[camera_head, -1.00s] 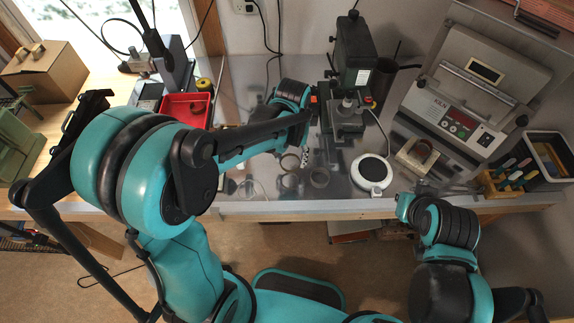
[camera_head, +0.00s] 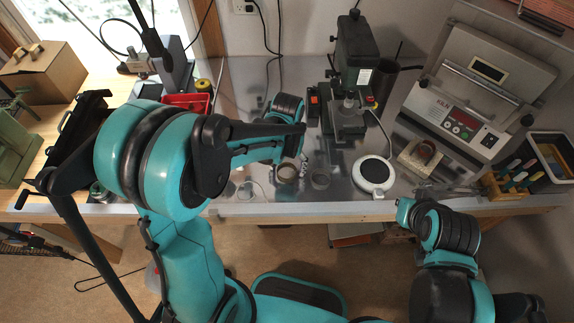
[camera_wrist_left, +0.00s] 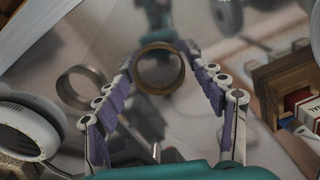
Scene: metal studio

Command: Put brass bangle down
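The brass bangle (camera_head: 287,173) is an upright-facing ring low over or on the metal bench; I cannot tell whether it touches the bench. In the left wrist view the brass bangle (camera_wrist_left: 178,72) sits between the fingertips of my left gripper (camera_wrist_left: 160,62), one at each side, seemingly against its rim. In the head view my left gripper (camera_head: 302,164) is small and partly hidden by my arm. A grey ring (camera_head: 320,180) lies to the right, outside the fingers; it also shows in the left wrist view (camera_wrist_left: 62,92). My right gripper's fingers are not clear.
A dark green press (camera_head: 355,60) stands behind. A kiln (camera_head: 465,105) and a tool holder (camera_head: 510,178) are at the right. The bench's front edge (camera_head: 330,208) is close. A red tray (camera_head: 187,102) is behind my left arm.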

